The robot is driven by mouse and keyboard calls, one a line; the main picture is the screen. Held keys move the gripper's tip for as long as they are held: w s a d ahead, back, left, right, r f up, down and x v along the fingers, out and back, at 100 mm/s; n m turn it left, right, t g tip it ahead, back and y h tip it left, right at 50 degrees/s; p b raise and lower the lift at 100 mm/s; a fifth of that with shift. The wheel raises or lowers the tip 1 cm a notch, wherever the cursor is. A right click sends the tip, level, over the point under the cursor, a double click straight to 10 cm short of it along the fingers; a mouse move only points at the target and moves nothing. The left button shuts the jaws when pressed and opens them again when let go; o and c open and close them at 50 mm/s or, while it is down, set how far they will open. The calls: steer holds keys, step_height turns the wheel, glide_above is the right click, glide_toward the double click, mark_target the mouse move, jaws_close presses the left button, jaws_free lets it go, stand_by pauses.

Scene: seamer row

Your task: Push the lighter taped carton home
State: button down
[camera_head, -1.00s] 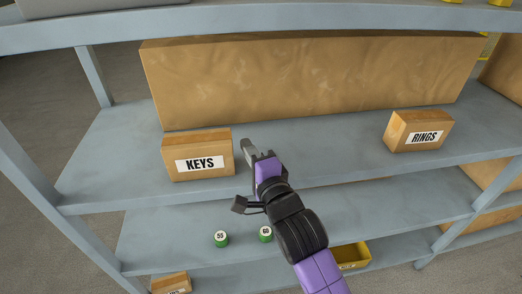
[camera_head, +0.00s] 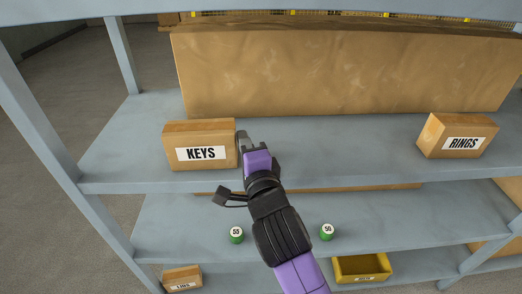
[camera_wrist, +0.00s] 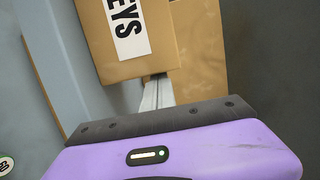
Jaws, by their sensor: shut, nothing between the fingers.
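A tan carton labelled KEYS (camera_head: 190,134) stands at the left front of the shelf. A similar carton labelled RINGS (camera_head: 436,136) stands at the right, turned at an angle. Which one is lighter does not show. My gripper (camera_head: 242,137) is shut and empty, at the right end of the KEYS carton, with its fingertips beside that carton's front right edge. In the wrist view the shut fingers (camera_wrist: 157,90) lie close to the KEYS carton (camera_wrist: 100,45); I cannot tell whether they touch it.
A long brown box (camera_head: 345,70) stands behind both cartons. The shelf board (camera_head: 335,145) is clear between KEYS and RINGS. Two green numbered cylinders (camera_head: 236,236) stand on the shelf below. A grey upright (camera_head: 122,55) is at the left, and a yellow bin (camera_head: 362,268) is low down.

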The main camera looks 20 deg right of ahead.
steer(key=w+a+b, duration=0.2)
steer(key=a+b, duration=0.3)
steer(key=a, duration=0.1)
steer(key=w+a+b, duration=0.2)
steer(key=a+b, duration=0.3)
steer(key=a, duration=0.2)
steer(key=w+a+b, duration=0.2)
steer(key=a+b, duration=0.3)
steer(key=a, duration=0.2)
steer(key=shift+w+a+f, duration=0.2)
steer(key=shift+w+a, duration=0.05)
steer(key=shift+w, duration=0.05)
steer(key=shift+w+a+r, duration=0.1)
steer(key=shift+a+r, duration=0.1)
steer(key=shift+a, duration=0.15)
steer(key=shift+d, duration=0.1)
